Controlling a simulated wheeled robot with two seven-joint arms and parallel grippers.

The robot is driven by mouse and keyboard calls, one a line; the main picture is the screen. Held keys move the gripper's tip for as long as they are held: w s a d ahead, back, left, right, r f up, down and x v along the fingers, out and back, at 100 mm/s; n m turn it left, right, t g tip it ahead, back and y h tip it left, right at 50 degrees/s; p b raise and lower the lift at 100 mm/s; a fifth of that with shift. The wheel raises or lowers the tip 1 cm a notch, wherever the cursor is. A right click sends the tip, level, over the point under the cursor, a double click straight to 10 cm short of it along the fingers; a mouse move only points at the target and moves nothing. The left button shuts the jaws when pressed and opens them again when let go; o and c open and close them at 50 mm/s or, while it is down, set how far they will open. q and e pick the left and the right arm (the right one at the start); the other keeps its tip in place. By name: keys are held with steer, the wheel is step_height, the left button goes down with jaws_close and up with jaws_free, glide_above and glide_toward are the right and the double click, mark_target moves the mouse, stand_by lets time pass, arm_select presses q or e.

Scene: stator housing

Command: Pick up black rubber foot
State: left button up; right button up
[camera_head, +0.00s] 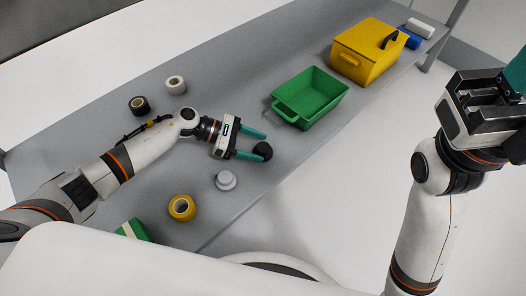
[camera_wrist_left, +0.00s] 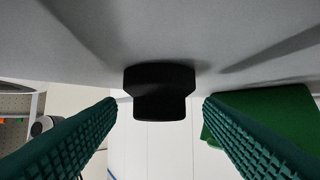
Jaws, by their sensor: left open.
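The black rubber foot (camera_head: 264,150) sits on the grey table at the fingertips of my left gripper (camera_head: 257,146). In the left wrist view the foot (camera_wrist_left: 160,88) shows as a dark stepped disc, centred between the two green ribbed fingers (camera_wrist_left: 160,104). The fingers are open, with a visible gap on each side of the foot. They do not hold it. My right gripper (camera_head: 508,82) is raised at the right edge of the head view, clear of the table. Its fingers are partly cut off, so I cannot tell its opening.
A green bin (camera_head: 310,97) stands just beyond the foot, with a yellow box (camera_head: 366,50) behind it. A grey round part (camera_head: 226,181) and a yellow ring (camera_head: 182,208) lie near the front edge. Black (camera_head: 139,106) and white (camera_head: 175,85) rings lie behind my left arm.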

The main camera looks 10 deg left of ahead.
mark_target(270, 150)
arm_select(q)
steer(key=b+x, duration=0.1)
steer(key=x, duration=0.3)
steer(key=shift+d, duration=0.2)
steer(key=shift+c, duration=0.5)
steer(key=c, duration=1)
steer(key=shift+r, duration=0.1)
